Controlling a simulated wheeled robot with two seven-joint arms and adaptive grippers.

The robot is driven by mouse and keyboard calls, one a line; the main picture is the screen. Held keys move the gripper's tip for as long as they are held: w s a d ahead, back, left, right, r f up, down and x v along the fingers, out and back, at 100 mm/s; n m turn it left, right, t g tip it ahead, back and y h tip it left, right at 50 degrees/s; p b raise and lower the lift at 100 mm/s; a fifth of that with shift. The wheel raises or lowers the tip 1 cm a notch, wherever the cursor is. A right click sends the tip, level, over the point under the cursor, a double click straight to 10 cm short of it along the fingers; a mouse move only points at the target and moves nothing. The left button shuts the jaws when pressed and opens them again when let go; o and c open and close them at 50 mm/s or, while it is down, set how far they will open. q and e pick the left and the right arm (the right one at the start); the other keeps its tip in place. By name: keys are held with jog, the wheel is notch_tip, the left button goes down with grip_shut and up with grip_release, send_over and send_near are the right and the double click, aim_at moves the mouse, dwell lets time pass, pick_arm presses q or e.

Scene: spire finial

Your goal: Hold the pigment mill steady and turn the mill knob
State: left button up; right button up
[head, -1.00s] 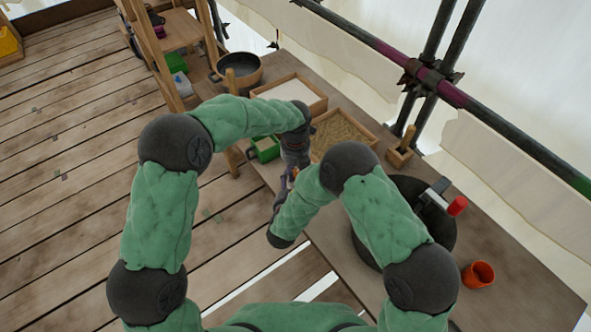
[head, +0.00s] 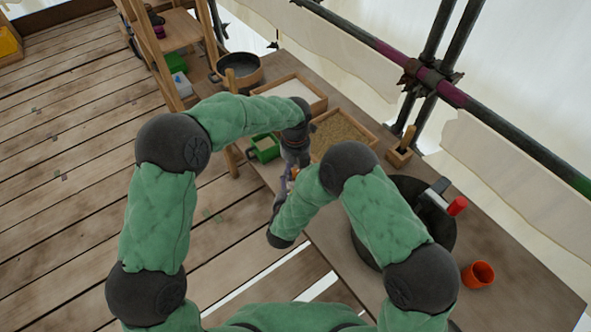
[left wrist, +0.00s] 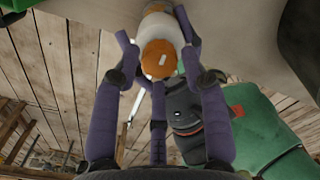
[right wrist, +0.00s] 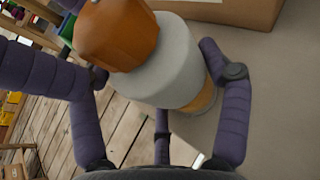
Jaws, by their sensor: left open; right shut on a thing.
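The pigment mill has an orange knob and a pale grey-white body. It shows in the right wrist view with its knob (right wrist: 118,35), its body (right wrist: 165,75) and an orange band at the far end. My right gripper (right wrist: 155,68) is shut on the body. In the left wrist view the round orange knob (left wrist: 159,59) faces the camera, with a pale mark on it. My left gripper (left wrist: 156,45) is open, its fingers on either side of the knob; contact is unclear. In the head view my arms mostly hide the mill, at the bench's near edge.
The bench (head: 520,270) holds a tray of white material (head: 290,90), a tray of brown grains (head: 342,132), a dark pan (head: 243,68), a green box (head: 265,148), a red-handled tool (head: 456,206) and an orange cup (head: 478,274). Scaffold poles (head: 440,75) run behind.

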aim_at(295, 172)
pick_arm(q)
notch_tip(295, 172, up, 11)
dwell(0.4)
pick_arm(e)
jog(key=o, duration=1.2)
